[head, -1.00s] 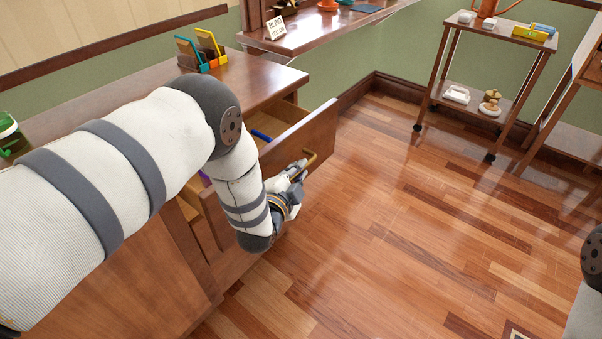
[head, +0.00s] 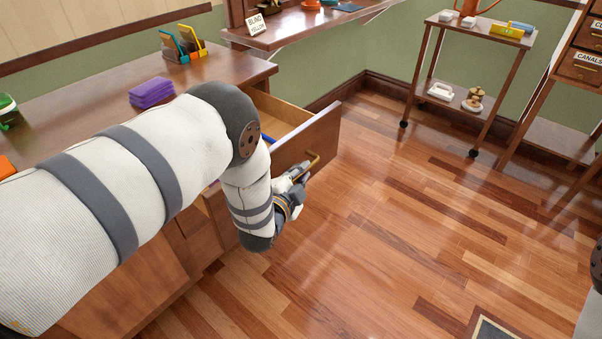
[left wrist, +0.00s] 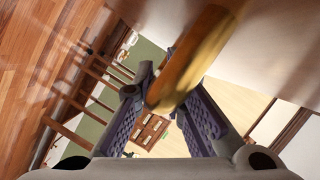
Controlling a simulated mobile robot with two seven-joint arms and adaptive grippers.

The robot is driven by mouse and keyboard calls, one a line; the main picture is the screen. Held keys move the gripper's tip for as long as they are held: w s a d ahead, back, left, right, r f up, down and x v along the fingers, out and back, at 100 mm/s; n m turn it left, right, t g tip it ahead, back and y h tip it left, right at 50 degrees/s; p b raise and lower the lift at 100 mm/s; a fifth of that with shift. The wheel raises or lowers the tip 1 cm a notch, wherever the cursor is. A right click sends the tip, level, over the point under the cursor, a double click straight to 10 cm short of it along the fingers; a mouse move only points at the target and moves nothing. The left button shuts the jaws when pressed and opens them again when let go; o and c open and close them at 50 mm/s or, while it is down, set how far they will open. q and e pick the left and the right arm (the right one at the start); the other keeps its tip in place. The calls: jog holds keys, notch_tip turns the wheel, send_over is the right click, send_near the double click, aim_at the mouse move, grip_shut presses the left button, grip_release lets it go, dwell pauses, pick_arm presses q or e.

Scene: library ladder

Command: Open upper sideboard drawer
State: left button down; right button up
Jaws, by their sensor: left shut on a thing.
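The upper sideboard drawer (head: 322,138) stands well out from the sideboard (head: 80,115), with its pale inside showing and a blue thing partly visible in it. Its brass handle (head: 314,160) is on the front. My left gripper (head: 303,174) is at the handle, shut on it. In the left wrist view, the blurred handle (left wrist: 195,55) lies between the two ridged finger pads. My left arm hides part of the drawer and the sideboard front. My right gripper is not in view; only a piece of my right arm shows at the right edge.
A purple stack (head: 152,92) and a holder with yellow and blue parts (head: 184,47) stand on the sideboard top. A wheeled trolley (head: 470,68) is at the back right. The wooden floor (head: 400,210) in front of the drawer is clear.

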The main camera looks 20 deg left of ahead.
pick_arm(q)
jog(key=shift+s, duration=0.1)
dwell(0.3)
jog(key=c, duration=1.9)
grip_release()
jog(key=v, duration=1.2)
